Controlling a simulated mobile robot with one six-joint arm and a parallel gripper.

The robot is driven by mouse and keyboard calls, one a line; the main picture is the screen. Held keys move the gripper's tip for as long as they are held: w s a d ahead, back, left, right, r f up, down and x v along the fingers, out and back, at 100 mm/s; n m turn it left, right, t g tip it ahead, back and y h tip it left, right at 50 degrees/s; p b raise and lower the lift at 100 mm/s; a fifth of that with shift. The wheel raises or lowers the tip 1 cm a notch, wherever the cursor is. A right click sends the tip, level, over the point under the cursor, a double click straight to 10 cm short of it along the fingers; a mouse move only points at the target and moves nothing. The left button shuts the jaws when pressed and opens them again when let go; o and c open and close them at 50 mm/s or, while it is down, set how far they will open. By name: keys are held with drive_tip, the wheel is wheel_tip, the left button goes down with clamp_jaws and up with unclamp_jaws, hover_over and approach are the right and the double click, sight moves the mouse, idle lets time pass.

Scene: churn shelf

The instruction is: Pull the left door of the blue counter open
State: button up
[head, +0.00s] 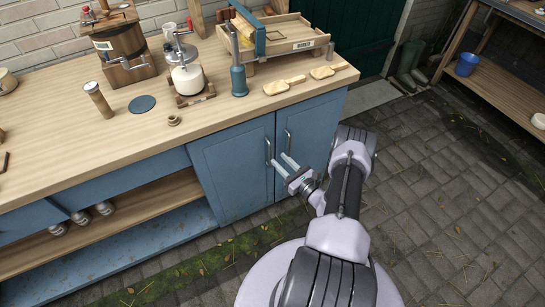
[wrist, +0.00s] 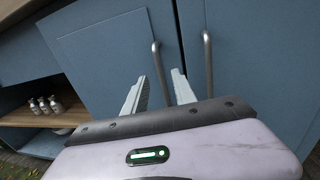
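The blue counter (head: 155,240) has two blue doors, both closed. The left door (head: 228,180) has a grey vertical bar handle (head: 267,150) near its right edge; this handle also shows in the wrist view (wrist: 158,65). The right door (head: 312,135) has a similar handle (wrist: 208,62) near its left edge. My gripper (head: 279,160) is in front of the doors, near the lower end of the left handle. In the wrist view its two fingers (wrist: 159,88) are apart, with the left handle's lower part appearing between them. I cannot tell whether they touch the handle.
The wooden countertop (head: 60,130) holds a churn (head: 125,45), a glass jar (head: 187,78), paddles (head: 284,85) and a blue press (head: 238,80). Open shelves with metal bottles (head: 80,217) lie left of the doors. Paved floor (head: 440,200) is clear on the right.

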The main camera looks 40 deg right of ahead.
drive_tip(key=w+b, duration=0.1)
drive_tip(key=w, duration=0.4)
drive_tip(key=shift+w+d, duration=0.1)
drive_tip(key=shift+w, duration=0.1)
drive_tip(key=shift+c, duration=0.2)
clamp_jaws()
idle(1.0)
